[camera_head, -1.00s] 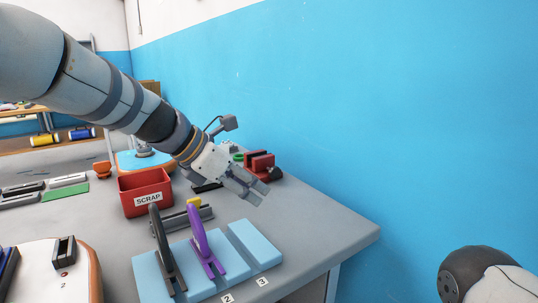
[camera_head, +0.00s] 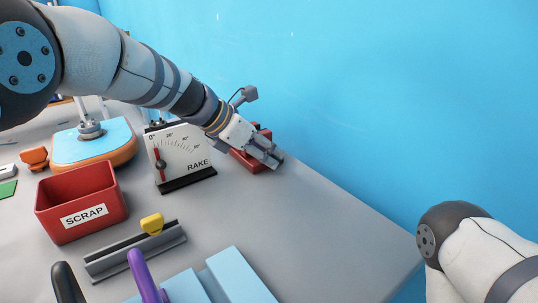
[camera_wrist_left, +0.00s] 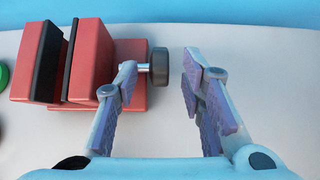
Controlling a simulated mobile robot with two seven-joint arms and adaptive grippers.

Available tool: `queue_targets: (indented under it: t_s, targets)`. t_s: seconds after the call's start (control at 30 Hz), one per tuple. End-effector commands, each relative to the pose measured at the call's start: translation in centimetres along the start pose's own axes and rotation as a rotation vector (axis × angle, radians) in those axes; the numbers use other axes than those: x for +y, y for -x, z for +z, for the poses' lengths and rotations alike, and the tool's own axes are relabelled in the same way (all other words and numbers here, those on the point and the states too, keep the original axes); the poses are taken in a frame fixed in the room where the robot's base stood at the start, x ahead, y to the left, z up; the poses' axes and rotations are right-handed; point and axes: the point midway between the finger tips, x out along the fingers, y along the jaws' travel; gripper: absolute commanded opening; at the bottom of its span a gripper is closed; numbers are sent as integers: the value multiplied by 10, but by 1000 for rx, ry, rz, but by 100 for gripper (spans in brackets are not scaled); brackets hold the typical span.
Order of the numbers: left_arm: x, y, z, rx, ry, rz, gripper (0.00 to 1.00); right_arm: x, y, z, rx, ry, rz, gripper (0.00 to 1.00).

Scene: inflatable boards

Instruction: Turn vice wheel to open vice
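The red vice (camera_head: 252,158) stands on the grey bench near the blue wall, partly hidden behind my left gripper (camera_head: 272,158) in the head view. In the left wrist view the vice (camera_wrist_left: 92,66) shows at the upper left, with dark jaw faces and a narrow gap between them. Its dark wheel (camera_wrist_left: 159,68) sits at the end of a short metal shaft on the right. My left gripper (camera_wrist_left: 158,85) is open, with one finger beside the shaft and the other right of the wheel, apart from it. My right gripper is out of view.
A white RAKE gauge (camera_head: 183,150) stands left of the vice. A red SCRAP bin (camera_head: 82,203), a grey rail with a yellow piece (camera_head: 152,223) and a light blue block (camera_head: 240,275) are nearer. The bench right of these is clear.

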Motion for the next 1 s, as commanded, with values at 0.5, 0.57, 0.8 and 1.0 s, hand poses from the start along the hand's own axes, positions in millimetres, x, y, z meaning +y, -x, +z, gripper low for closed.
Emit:
queue_targets:
  t_s: [0.5,0.57,0.8,1.0]
  targets:
    - [0,-19,2,-1,-1,3,18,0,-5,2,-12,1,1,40]
    - [0,-19,1,-1,-1,2,5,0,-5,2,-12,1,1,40]
    - [1,-18,1,-4,-1,3,0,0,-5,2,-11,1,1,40]
    - [1,-16,1,-58,2,3,0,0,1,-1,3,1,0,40]
